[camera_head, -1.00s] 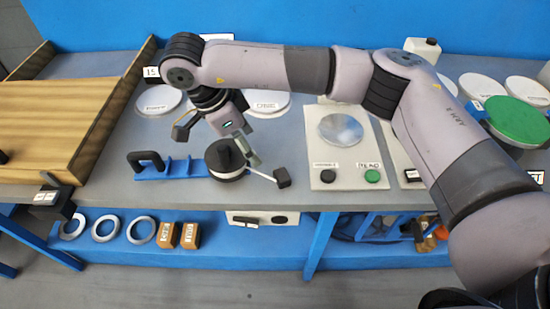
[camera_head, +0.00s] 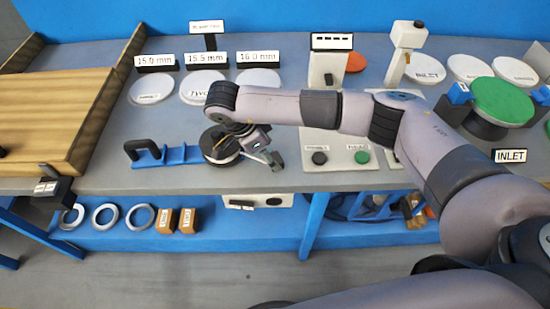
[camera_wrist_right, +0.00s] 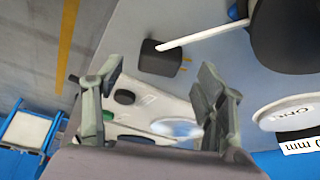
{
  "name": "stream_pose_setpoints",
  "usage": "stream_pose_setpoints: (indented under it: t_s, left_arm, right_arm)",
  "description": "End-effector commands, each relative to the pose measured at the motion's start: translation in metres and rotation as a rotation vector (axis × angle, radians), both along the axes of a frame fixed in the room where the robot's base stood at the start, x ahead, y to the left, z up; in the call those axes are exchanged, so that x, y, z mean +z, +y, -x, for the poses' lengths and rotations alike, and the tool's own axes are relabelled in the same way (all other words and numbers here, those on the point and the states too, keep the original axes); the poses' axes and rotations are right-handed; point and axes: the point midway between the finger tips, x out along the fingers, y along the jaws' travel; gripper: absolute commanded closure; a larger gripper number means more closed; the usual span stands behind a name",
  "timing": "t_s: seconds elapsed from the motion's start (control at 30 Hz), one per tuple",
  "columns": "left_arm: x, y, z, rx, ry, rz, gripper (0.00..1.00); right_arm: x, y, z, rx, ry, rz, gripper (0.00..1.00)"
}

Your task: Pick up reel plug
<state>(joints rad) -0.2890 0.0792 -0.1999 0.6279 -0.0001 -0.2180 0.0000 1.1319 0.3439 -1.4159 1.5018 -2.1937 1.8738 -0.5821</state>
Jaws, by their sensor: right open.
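My right gripper (camera_head: 262,150) is small and partly hidden in the head view, just right of the black part. In the right wrist view its two fingers (camera_wrist_right: 160,72) stand apart with nothing held. There a large dark round body (camera_wrist_right: 288,38) lies up and right of the fingers. My left gripper is out of view.
Round labelled discs (camera_head: 205,88) stand behind my arm. A panel with a black and a green button (camera_head: 361,157) is to the right. A wooden tray (camera_head: 50,120) is at left. Rings (camera_head: 104,216) and small boxes (camera_head: 188,220) lie on the lower shelf.

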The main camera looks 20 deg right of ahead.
Motion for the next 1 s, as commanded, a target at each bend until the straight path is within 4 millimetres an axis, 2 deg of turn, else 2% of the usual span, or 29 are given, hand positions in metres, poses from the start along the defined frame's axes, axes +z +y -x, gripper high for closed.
stream_pose_setpoints:
  t_s: [0.07, 0.23, 0.5, 1.0]
  left_arm:
    - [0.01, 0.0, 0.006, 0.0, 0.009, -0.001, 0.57]
    - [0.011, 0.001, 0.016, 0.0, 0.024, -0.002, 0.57]
    - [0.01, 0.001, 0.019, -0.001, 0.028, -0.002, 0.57]
    - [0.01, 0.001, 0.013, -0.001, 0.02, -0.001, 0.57]
  right_arm:
    - [-0.009, -0.008, 0.0, -0.004, 0.005, 0.002, 0.35]
    - [-0.028, -0.014, -0.001, -0.002, 0.001, 0.001, 0.35]
    - [-0.031, -0.015, -0.002, 0.0, 0.0, 0.0, 0.35]
    - [-0.031, -0.015, -0.002, 0.0, 0.0, 0.0, 0.68]
